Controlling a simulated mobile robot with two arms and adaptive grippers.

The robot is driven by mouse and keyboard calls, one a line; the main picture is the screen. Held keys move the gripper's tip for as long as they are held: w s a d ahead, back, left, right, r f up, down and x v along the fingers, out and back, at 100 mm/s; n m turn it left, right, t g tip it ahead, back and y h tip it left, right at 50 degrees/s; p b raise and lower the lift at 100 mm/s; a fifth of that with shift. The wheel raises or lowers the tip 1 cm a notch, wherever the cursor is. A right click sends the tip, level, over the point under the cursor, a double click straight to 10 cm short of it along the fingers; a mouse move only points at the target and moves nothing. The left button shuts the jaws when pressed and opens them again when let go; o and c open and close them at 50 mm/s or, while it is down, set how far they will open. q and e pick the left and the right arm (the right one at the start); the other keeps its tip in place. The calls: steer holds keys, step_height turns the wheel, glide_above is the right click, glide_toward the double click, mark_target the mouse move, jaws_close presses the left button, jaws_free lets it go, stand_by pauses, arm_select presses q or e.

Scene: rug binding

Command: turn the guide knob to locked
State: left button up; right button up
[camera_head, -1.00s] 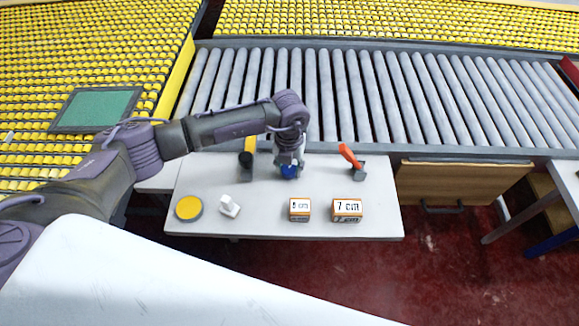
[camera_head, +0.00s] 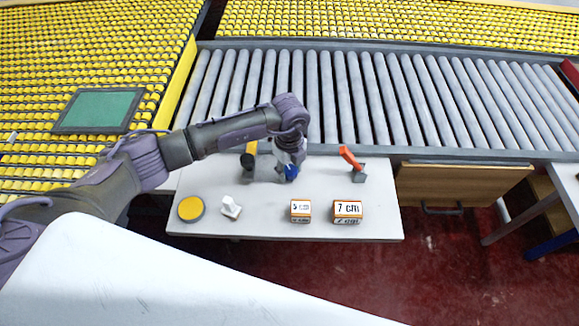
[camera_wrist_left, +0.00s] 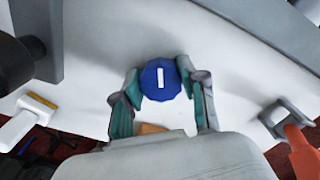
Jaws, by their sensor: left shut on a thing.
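The guide knob (camera_wrist_left: 160,80) is a round blue knob with a white bar mark, seen from above in the left wrist view. The bar stands nearly upright in that picture. In the head view the blue knob (camera_head: 291,172) sits at the back middle of the white table, partly hidden by my gripper. My left gripper (camera_wrist_left: 159,84) is shut on the knob, one finger on each side of it. In the head view the left gripper (camera_head: 289,165) points down over the knob. My right gripper is not in view.
On the white table (camera_head: 265,215) are a yellow disc (camera_head: 191,208), a white tool (camera_head: 230,208), a 5 cm block (camera_head: 300,211), a 7 cm block (camera_head: 347,211) and an orange-red lever (camera_head: 350,157). A black cylinder with a yellow top (camera_head: 249,156) stands left of the gripper. Rollers lie behind.

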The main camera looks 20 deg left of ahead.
mark_target(289, 169)
arm_select(q)
steer(key=shift+n, duration=0.5)
steer(key=o, duration=1.1)
steer(key=shift+o, duration=0.2)
step_height(289, 169, up, 12)
stand_by(0.4)
